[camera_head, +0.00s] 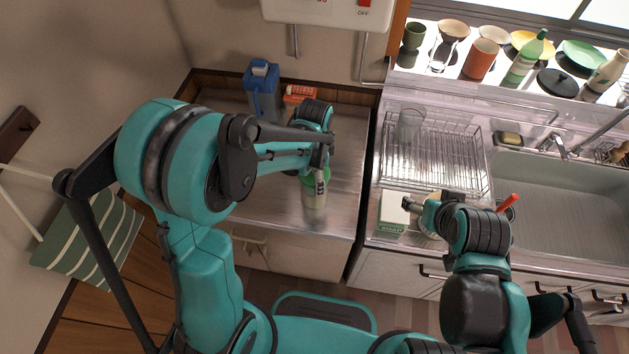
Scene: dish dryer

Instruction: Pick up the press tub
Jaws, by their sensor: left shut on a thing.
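The press tub (314,203), a clear container with a green top, is upright at the front of the steel counter left of the sink unit. My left gripper (321,172) reaches over from behind the top and is shut on the tub near its green part. The fingers hide some of the top. I cannot tell whether the base touches the counter. My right gripper (420,208) is beside a white and green soap box (391,212) on the right counter; its fingers are partly hidden by its arm.
A blue container (262,92) and an orange box (298,95) stand behind the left arm. A wire dish rack (440,155) holding a glass (409,124) is right of the gap between counters. The sink (560,205) lies farther right. Bowls and bottles line the windowsill.

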